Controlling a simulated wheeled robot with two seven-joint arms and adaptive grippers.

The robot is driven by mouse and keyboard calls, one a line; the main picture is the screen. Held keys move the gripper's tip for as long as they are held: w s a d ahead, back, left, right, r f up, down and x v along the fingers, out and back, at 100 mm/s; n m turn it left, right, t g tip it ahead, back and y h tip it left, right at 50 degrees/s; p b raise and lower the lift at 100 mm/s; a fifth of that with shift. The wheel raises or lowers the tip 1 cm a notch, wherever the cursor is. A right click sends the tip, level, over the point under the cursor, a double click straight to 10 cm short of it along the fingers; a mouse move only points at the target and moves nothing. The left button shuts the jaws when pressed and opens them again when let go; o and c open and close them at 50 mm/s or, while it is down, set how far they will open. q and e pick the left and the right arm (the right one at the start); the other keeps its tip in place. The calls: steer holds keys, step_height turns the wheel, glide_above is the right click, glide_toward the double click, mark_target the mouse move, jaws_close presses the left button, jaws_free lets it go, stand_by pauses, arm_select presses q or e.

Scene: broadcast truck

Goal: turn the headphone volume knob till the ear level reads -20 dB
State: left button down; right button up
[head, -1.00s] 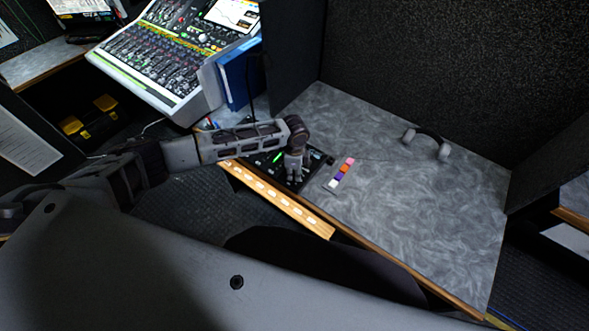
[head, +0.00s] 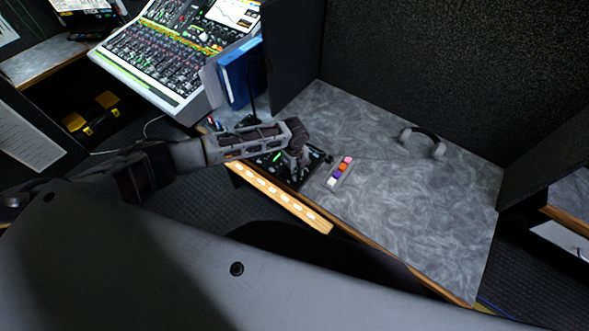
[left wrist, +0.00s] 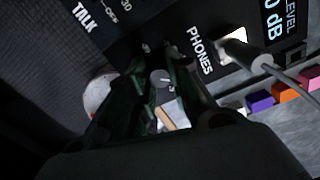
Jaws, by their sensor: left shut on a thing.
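My left gripper (head: 295,168) reaches down onto the dark control panel (head: 268,160) at the table's front edge. In the left wrist view, its two fingers (left wrist: 160,68) are shut on a small grey knob (left wrist: 161,79), one finger on each side. The word PHONES is printed beside it. A display (left wrist: 280,22) at the upper right shows LEVEL and "0 dB"; its front digits are cut off by the frame edge, so the full reading cannot be told. My right gripper is not in view.
A plug and cable (left wrist: 255,58) sit in the panel close to the fingers. A pale round button (left wrist: 98,95) is partly behind a finger. Coloured blocks (head: 340,172) lie right of the panel. Headphones (head: 424,142) rest on the clear grey table. A mixing console (head: 165,60) stands behind.

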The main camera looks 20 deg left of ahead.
arm_select(q)
steer(key=shift+m, duration=0.9)
steer(key=c, duration=1.3)
jaws_free()
steer(key=shift+o, duration=0.2)
step_height(320, 180, up, 12)
